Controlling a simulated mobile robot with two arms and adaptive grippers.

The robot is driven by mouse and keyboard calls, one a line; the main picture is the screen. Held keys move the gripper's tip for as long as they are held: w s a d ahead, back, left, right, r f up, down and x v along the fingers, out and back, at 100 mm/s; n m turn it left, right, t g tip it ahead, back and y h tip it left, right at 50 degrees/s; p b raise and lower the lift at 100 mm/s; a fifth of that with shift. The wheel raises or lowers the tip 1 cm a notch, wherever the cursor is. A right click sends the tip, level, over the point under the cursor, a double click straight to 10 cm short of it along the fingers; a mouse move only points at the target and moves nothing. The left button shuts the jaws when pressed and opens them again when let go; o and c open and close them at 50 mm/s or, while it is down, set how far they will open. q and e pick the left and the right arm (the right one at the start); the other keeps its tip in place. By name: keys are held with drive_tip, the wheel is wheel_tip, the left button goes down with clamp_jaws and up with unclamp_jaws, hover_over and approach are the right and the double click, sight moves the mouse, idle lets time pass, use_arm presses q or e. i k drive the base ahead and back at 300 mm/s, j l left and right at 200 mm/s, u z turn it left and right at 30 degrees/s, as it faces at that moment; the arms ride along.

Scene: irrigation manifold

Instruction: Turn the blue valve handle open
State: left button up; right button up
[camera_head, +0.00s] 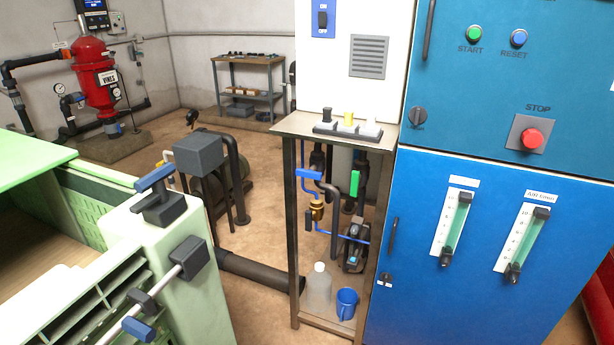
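A blue valve handle (309,174) lies roughly level, at the upper left under the top of a narrow metal stand (292,240). Blue tubing and a brass fitting (317,210) are just below it. A green handle (354,184) stands upright to its right. A blue-tipped lever (138,328) shows lower on the same machine. I cannot tell from this view which way the valves are set. Neither of my grippers is in view.
A blue cabinet (470,260) with buttons and two gauges fills the right. A jug (318,290) and a blue cup (346,303) stand on the stand's lower shelf. A dark pipe (255,270) crosses the floor between machine and stand.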

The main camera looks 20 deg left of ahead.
sight(307, 174)
drive_tip(key=u, duration=0.9)
